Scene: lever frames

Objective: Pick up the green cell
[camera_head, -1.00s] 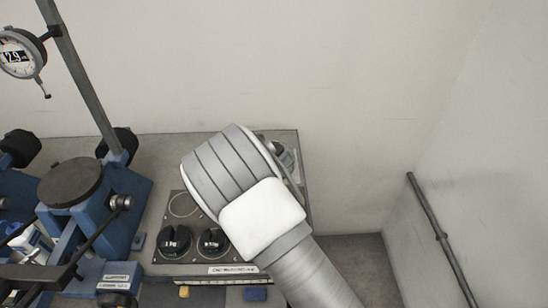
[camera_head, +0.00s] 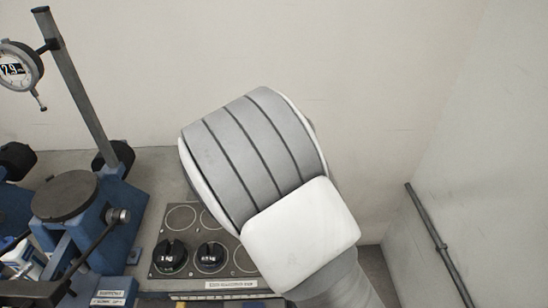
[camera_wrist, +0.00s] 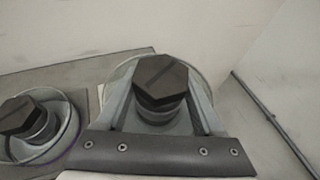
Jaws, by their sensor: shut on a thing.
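In the wrist view, my gripper (camera_wrist: 163,100) is shut on a round cell with a dark hexagonal cap (camera_wrist: 162,78). The two grey fingers lie on either side of its body. A pale, faintly greenish rim (camera_wrist: 121,72) shows around it, so I take it for the green cell. I cannot tell whether it is clear of the surface below. In the head view, my large grey-and-white wrist hides the gripper and the cell.
A second hex-capped cell with a purplish rim (camera_wrist: 42,122) stands close left of my gripper. Two black knobbed pieces (camera_head: 170,257) sit on the grey panel (camera_head: 186,192) with ring markings. A blue stand (camera_head: 115,225) is at left. Walls close in behind and right.

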